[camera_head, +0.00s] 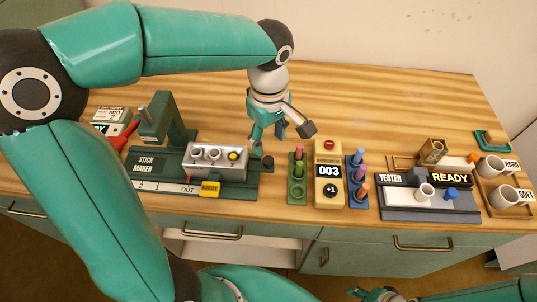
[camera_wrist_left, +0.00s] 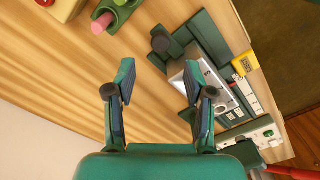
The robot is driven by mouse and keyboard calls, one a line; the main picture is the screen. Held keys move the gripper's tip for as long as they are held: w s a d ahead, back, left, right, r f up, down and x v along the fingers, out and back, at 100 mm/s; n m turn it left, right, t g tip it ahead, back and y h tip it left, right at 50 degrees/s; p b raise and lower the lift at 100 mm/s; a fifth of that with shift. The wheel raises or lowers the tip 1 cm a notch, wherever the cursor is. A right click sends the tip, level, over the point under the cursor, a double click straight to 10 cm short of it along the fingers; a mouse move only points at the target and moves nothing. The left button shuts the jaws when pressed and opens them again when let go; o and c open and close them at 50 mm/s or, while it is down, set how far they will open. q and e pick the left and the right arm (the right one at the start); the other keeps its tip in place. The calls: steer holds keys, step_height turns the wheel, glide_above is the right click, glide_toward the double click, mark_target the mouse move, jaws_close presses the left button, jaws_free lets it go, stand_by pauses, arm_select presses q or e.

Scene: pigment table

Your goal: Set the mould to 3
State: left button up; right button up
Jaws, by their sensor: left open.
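The stick maker (camera_head: 147,165) stands at the left of the table. Its silver mould block (camera_head: 217,172) has a row of holes, with yellow in the rightmost one. A scale strip (camera_head: 160,187) along the front edge reads 2, 3 and OUT, with a yellow tag (camera_head: 209,189) beside OUT. A dark round knob (camera_head: 267,162) is at the right end. My left gripper (camera_head: 281,138) is open and empty above that end. In the left wrist view its fingers (camera_wrist_left: 158,75) are spread, with the mould block (camera_wrist_left: 183,78) partly hidden behind one. My right gripper (camera_head: 375,294) barely shows at the bottom edge.
Right of the stick maker stand a green peg rack (camera_head: 297,197), a yellow counter reading 003 (camera_head: 329,190), and a blue rack (camera_head: 357,200). The tester (camera_head: 430,210) reads READY. Cups (camera_head: 503,196) stand at the far right. The table's back is clear.

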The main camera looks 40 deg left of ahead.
mark_target(268, 159)
arm_select(q)
step_height(268, 159, down, 7)
steer(key=shift+f, duration=0.15)
jaws_close()
stand_by(0.4)
